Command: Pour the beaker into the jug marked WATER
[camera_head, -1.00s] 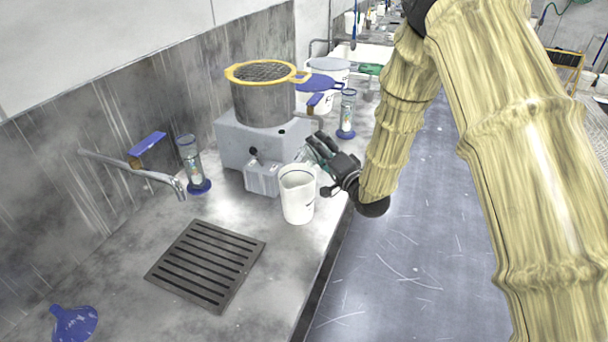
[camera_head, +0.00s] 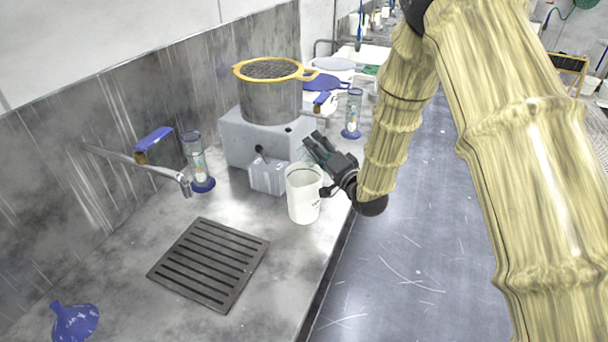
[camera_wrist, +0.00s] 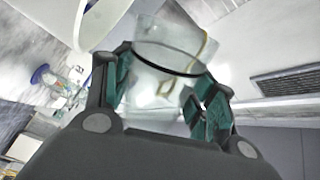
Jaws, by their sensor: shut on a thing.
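A grey machine (camera_head: 243,140) carrying a yellow-rimmed pot (camera_head: 270,100) stands behind the jug. A tap (camera_head: 150,170), a blue-based cylinder (camera_head: 196,165), a drain grate (camera_head: 208,263) and a blue funnel (camera_head: 74,322) are left. Another cylinder (camera_head: 353,115) stands behind the gripper.

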